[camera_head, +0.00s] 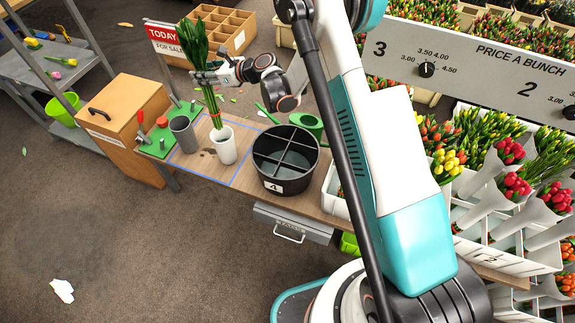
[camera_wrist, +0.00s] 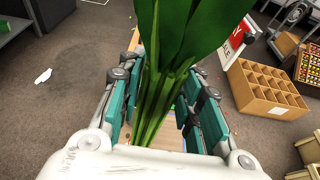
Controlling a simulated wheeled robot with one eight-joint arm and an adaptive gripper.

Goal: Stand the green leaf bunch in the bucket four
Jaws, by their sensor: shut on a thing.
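The green leaf bunch (camera_head: 196,42) is upright, its long leaves pointing up. My gripper (camera_head: 206,78) is shut around its stems; in the wrist view the bunch (camera_wrist: 170,75) passes between the teal finger pads. The stems hang below the gripper, and their lower ends meet the mouth of the white vase (camera_head: 223,147); I cannot tell how far inside they reach. Bucket four (camera_head: 272,181) is a black round bucket with crossed dividers and a label reading 4. It stands on the bench to the right of the vase, and its compartments look empty.
A grey cup (camera_head: 184,134) stands close left of the vase, beside a green tool board (camera_head: 160,142). A green watering can (camera_head: 306,123) is behind the bucket. A red and white sign (camera_head: 165,38) and a wooden divided crate (camera_head: 226,30) are behind the bunch.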

